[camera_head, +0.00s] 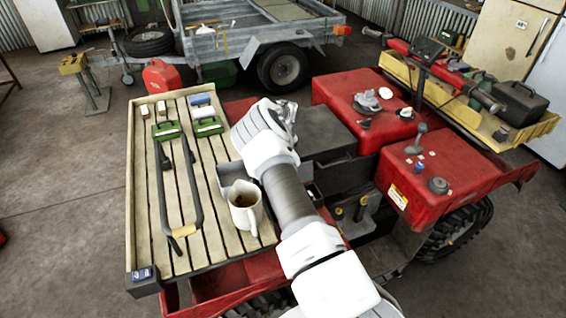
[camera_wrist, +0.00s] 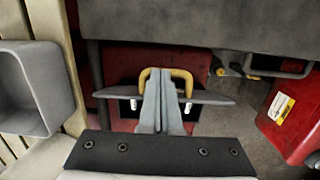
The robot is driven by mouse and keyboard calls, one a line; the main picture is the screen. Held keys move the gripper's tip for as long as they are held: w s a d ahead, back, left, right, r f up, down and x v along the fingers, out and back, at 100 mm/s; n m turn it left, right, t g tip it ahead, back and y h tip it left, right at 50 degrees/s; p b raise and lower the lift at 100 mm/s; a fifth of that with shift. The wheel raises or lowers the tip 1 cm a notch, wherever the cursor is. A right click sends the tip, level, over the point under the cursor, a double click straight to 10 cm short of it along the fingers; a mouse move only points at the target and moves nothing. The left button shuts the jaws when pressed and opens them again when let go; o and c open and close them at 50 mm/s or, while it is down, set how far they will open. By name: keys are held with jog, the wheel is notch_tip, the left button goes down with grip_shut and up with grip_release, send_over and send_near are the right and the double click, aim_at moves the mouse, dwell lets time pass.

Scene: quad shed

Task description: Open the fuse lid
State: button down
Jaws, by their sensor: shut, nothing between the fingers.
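In the wrist view a narrow dark grey plate (camera_wrist: 210,97), which looks like the fuse lid, lies across a dark recess in the red body. A tan loop handle (camera_wrist: 189,76) rises at its middle. Short white pieces (camera_wrist: 188,108) show below the plate's near edge. My gripper (camera_wrist: 165,78) is shut, its two grey fingers together and empty. The fingertips overlap the inside of the loop in the picture; I cannot tell whether they touch it. The fingers hide the middle of the plate. In the head view my white wrist covers this spot.
A dark grey box (camera_head: 325,132) stands just beyond the plate. A grey open bin (camera_wrist: 35,90) is close on the left. A slatted rack (camera_head: 145,205) carries a mug (camera_head: 244,206) and a black bar (camera_head: 190,190). Red bodywork (camera_head: 440,165) stands on the right.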

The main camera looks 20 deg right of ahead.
jog(key=shift+w+a+f+b, duration=0.2)
jog(key=shift+w+f+b, duration=0.05)
jog(key=shift+b, duration=0.1)
dwell(0.6)
jog(key=shift+r, duration=0.45)
notch_tip(320, 180, up, 17)
jog(key=s+b, duration=0.1)
jog(key=s, duration=0.1)
jog(key=shift+d, duration=0.25)
jog(key=shift+s+f, duration=0.1)
jog(key=shift+s, duration=0.05)
